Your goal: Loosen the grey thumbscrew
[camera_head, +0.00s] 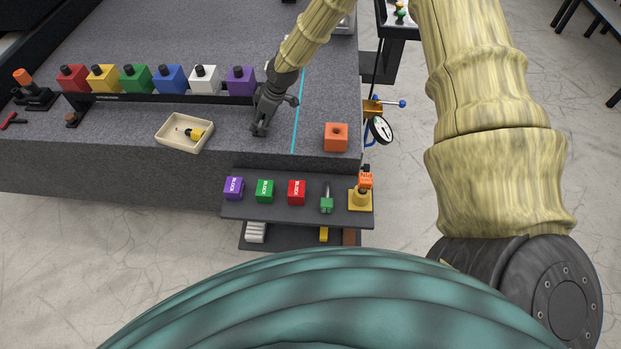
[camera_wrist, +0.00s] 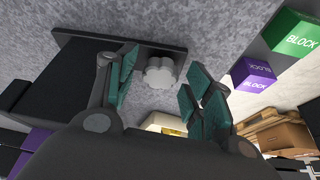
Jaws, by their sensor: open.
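The grey thumbscrew (camera_wrist: 160,73) shows in the wrist view as a pale, lobed knob by the end of a dark bar or plate. My gripper (camera_wrist: 162,80) is open, with its teal-padded fingers on either side of the knob in that picture. I cannot tell whether a finger touches it. In the head view my gripper (camera_head: 261,127) points down close to the granite, by the right end of the black rail (camera_head: 160,97). The thumbscrew cannot be made out there and seems hidden behind my gripper.
Several coloured blocks with black knobs, including a purple one (camera_head: 241,80), line the rail. A cream tray (camera_head: 172,146) with a small yellow item lies left of my gripper. An orange block (camera_head: 336,137) stands at right. A lower shelf (camera_head: 282,213) holds labelled blocks.

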